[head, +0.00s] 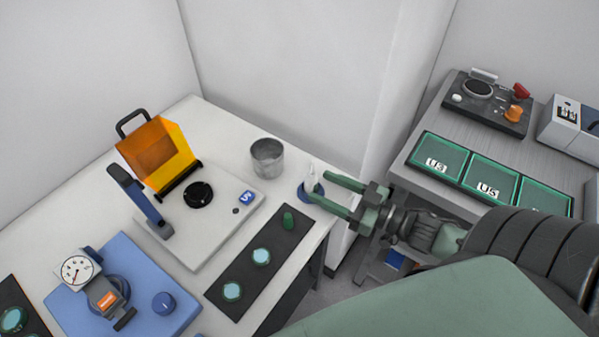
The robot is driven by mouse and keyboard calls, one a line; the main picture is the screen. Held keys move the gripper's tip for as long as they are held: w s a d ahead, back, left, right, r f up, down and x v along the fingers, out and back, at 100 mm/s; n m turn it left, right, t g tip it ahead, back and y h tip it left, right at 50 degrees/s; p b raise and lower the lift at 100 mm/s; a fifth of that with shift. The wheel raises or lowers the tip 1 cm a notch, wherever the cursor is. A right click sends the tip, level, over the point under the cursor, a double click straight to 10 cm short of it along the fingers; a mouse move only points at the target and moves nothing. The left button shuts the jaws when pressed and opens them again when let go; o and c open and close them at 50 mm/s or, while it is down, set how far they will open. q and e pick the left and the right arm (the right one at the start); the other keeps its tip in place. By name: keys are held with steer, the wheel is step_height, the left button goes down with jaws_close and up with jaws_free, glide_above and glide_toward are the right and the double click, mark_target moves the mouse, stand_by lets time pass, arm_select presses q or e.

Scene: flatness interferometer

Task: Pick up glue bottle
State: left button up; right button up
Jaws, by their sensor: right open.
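The glue bottle (310,177) looks like a small white bottle with a pointed tip. It stands upright near the right edge of the white table, on or in a blue round base (311,192). My right gripper (325,190) comes in from the right with its two green fingers apart. The fingertips are close to the bottle, at its right side; I cannot tell whether the bottle is between them or whether they touch it. My left gripper is not in view.
A grey metal cup (267,158) stands left of the bottle. A dark mat (243,274) with round pieces and a green knob lies in front. An orange-shielded device (158,155) and a blue gauge stand (140,285) are further left. A grey bench (421,173) with green trays stands right, across a gap.

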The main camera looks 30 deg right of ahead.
mark_target(316, 182)
steer(key=shift+x, duration=1.05)
steer(key=shift+w+a+r+p, duration=0.2)
steer(key=shift+w+p, duration=0.15)
steer(key=shift+w, duration=0.15)
steer(key=p+x, duration=0.1)
steer(key=x, duration=0.2)
steer(key=shift+w+a+f, duration=0.1)
steer(key=shift+w, duration=0.2)
steer(key=shift+w+a+f, duration=0.1)
steer(key=shift+w+a, duration=0.15)
steer(key=shift+w, duration=0.15)
steer(key=shift+s, duration=0.1)
jaws_close()
